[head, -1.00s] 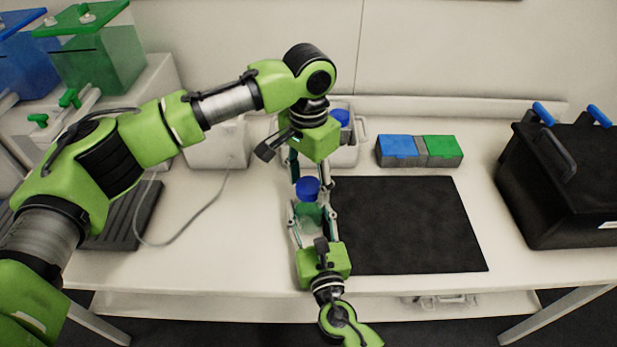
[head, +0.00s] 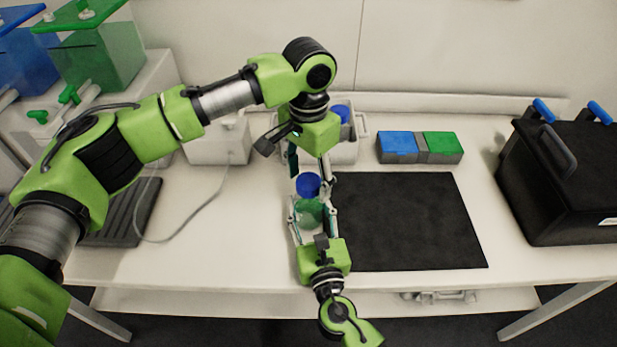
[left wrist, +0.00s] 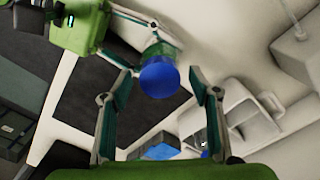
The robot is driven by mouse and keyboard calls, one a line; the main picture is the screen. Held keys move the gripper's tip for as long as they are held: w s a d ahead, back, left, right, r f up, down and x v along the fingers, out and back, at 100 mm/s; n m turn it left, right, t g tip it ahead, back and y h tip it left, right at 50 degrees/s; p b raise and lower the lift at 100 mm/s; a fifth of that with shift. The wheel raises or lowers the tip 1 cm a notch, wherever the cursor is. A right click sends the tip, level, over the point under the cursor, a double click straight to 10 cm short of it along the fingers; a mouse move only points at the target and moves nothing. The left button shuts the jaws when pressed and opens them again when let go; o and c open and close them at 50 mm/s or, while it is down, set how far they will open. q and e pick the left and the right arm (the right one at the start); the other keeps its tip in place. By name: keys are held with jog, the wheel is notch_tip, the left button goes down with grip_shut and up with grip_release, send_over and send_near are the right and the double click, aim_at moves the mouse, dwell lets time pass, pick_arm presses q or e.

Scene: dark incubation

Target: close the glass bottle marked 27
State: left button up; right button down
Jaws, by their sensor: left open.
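The glass bottle (head: 308,213), with green contents, is between the fingers of my right gripper (head: 311,203), which looks shut on it. The blue cap (head: 307,186) sits at the bottle's top; I cannot tell whether it is seated. My left gripper (head: 309,178) is open above, its fingers on either side of the cap. In the left wrist view, the cap (left wrist: 158,78) lies between the fingertips with gaps on both sides. The bottle (left wrist: 163,48) shows behind it, with my right gripper (left wrist: 148,43) around it. The mark 27 is not readable.
A black mat (head: 410,222) lies right of the bottle. Behind are a blue-and-green box pair (head: 420,150) and a white container (head: 347,151) with another blue-topped item (head: 341,113). A black box (head: 565,185) stands at the right.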

pick_arm(q)
notch_tip(320, 180, up, 12)
dwell(0.4)
jog(key=shift+f, duration=0.1)
pick_arm(e)
jog(key=c, duration=1)
grip_release()
jog(key=shift+c, duration=0.2)
jog(key=s, duration=0.4)
jog(key=s+d, duration=0.1)
jog(key=s, duration=0.3)
jog(key=s+d, duration=0.1)
jog(key=s, duration=0.2)
jog(key=shift+s+d, duration=0.2)
jog(key=shift+s, duration=0.2)
